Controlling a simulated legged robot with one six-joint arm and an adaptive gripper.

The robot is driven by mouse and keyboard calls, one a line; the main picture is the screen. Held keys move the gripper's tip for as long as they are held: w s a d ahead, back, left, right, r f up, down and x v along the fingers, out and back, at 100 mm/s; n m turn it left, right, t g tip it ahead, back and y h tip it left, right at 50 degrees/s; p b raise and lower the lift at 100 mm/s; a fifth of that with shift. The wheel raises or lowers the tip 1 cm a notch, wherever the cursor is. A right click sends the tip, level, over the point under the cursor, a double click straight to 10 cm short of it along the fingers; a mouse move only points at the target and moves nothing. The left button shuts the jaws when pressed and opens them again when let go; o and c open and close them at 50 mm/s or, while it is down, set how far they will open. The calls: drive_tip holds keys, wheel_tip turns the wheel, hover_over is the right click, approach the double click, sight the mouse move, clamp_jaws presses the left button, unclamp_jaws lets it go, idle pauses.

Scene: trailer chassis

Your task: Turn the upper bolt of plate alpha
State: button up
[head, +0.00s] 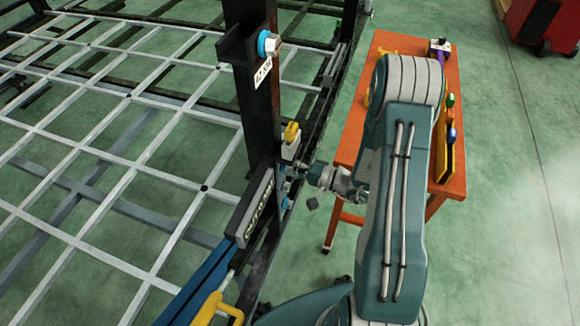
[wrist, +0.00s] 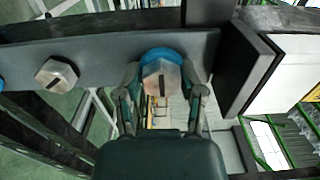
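In the wrist view a dark grey plate (wrist: 105,58) carries a silver hex bolt with a blue ring (wrist: 162,82). A second hex bolt without a visible blue ring (wrist: 57,75) sits to its left. My gripper (wrist: 160,78) has one finger on each side of the blue-ringed bolt, spread apart; I cannot tell whether they touch it. In the head view my gripper (head: 293,172) is at the side of the black post, low down, with its fingertips partly hidden. Higher on the post is another blue-ringed bolt (head: 268,44), above a white label too small to read.
The black post (head: 258,110) and chassis rails stand left of my arm, with a grey grid (head: 110,120) beyond. A dark block (wrist: 250,65) juts out right of the gripper. An orange table (head: 350,155) with tools stands behind my arm. Green floor is open at the right.

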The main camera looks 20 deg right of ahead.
clamp_jaws()
drive_tip(key=shift+m, duration=0.3)
